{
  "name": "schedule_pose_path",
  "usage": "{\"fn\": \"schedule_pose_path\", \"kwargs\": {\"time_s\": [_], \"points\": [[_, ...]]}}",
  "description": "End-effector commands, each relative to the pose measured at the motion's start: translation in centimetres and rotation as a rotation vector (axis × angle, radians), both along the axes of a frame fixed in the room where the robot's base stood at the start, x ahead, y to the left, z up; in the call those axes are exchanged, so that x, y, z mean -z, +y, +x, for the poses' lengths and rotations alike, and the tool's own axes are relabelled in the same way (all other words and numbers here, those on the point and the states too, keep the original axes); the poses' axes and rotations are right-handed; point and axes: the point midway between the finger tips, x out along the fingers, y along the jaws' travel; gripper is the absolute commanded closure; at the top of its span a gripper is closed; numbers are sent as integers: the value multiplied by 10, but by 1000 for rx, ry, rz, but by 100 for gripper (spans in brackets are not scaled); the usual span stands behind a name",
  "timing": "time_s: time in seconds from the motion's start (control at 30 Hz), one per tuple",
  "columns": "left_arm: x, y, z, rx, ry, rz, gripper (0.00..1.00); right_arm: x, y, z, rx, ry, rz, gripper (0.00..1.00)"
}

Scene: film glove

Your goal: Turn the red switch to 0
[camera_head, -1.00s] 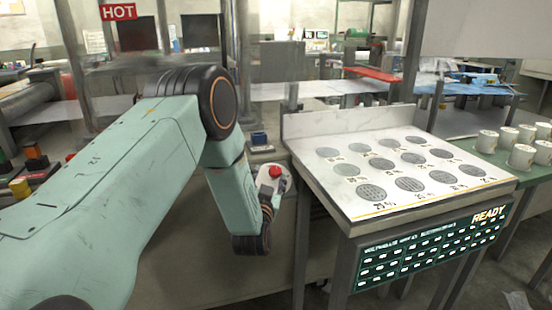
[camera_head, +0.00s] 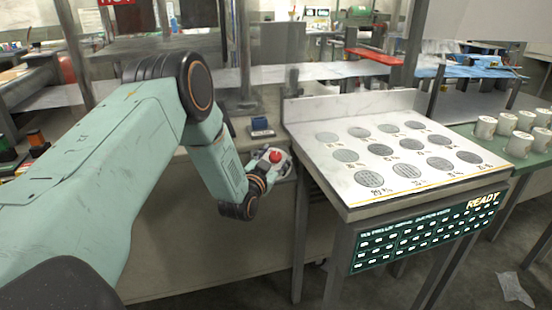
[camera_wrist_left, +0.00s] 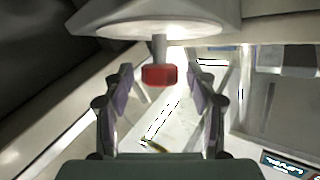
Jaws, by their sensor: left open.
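The red switch (camera_head: 276,156) is a small red knob by the edge of the bench, left of the marble-topped stand. In the left wrist view the red knob (camera_wrist_left: 158,74) hangs on a short grey stem from a pale round base. My left gripper (camera_head: 268,168) is at the switch and partly overlaps it in the head view. In the wrist view its two fingers (camera_wrist_left: 158,92) are spread, with the knob showing in the gap between their tips. I see no contact. The knob's markings cannot be read. My right gripper is not in view.
The marble-topped stand (camera_head: 362,198) with grey discs is close on the right. A green panel (camera_head: 420,235) reading READY is on its front. White cups (camera_head: 519,143) stand on a green table at far right.

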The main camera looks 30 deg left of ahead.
Motion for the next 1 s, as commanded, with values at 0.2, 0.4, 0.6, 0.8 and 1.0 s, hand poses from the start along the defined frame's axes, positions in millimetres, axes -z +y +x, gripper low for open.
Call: {"fn": "schedule_pose_path", "kwargs": {"time_s": [0.2, 0.4, 0.6, 0.8, 1.0], "points": [[0, 2, 10, -1, 0, 0, 42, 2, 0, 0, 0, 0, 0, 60], [-1, 2, 10, -1, 0, 0, 42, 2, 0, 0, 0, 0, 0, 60], [-1, 2, 10, -1, -1, -1, 59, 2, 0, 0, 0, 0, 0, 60], [-1, 2, 9, -1, -1, -1, 76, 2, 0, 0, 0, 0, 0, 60], [-1, 2, 9, -1, -1, -1, 93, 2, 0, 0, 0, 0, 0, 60]]}}
